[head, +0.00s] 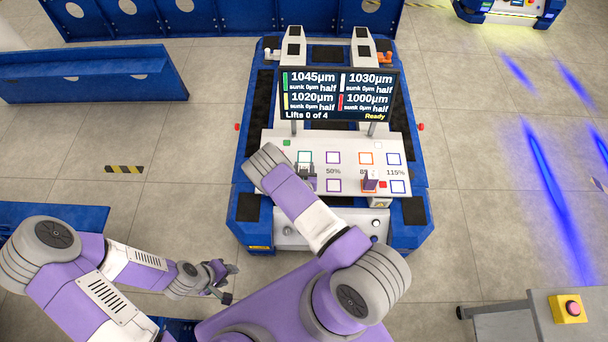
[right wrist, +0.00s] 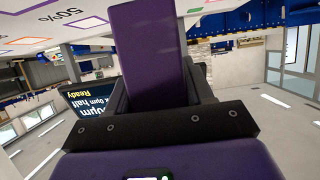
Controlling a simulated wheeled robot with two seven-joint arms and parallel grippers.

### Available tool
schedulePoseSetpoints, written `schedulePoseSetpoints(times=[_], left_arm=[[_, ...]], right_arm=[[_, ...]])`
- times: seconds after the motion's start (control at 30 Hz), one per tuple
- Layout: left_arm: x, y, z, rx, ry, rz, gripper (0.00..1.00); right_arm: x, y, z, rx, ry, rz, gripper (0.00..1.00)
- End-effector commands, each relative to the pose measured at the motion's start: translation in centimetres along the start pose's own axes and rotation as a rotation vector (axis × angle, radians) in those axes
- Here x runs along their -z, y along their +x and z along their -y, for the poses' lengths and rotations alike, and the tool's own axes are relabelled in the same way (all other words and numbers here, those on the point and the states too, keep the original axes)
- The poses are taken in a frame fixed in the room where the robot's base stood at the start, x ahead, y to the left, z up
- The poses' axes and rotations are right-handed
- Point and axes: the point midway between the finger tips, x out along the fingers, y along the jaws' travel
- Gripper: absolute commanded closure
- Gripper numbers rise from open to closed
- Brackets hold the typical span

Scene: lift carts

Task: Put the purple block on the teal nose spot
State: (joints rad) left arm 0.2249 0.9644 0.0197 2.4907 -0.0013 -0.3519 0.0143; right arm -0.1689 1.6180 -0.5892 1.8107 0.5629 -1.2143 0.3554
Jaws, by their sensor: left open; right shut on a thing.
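My right gripper (head: 306,173) is over the left part of the white panel, close to the teal-outlined spot (head: 305,153). In the right wrist view a purple block (right wrist: 150,50) stands between its dark fingers, which are shut on it. In the head view the held block is hard to make out behind the gripper. A second small purple upright piece (head: 370,179) stands on the panel's right part, near the red square. My left gripper (head: 229,283) is open and empty, left of the cart and clear of it.
The white panel (head: 350,145) on the blue cart (head: 245,207) carries several outlined squares and percent labels. A screen (head: 338,94) stands behind it, reading "Lifts 0 of 4" and "Ready".

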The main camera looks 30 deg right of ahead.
Motion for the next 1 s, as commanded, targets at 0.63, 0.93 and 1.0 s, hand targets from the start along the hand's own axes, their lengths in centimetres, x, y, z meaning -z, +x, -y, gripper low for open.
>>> schedulePoseSetpoints(times=[0.63, 0.93, 1.0], left_arm=[[0.1, 1.4, 0.5, 0.0, 0.0, 0.0, 0.57], [0.1, 1.4, 0.5, 0.0, 0.0, 0.0, 0.57], [0.1, 1.4, 0.5, 0.0, 0.0, 0.0, 0.57]], right_arm=[[-3.2, 1.4, 0.0, 0.0, 0.001, -0.005, 1.0], [-3.5, 1.4, 0.0, 0.0, 0.0, 0.001, 0.23], [-3.5, 1.4, 0.0, 0.0, 0.0, 0.001, 0.23]])
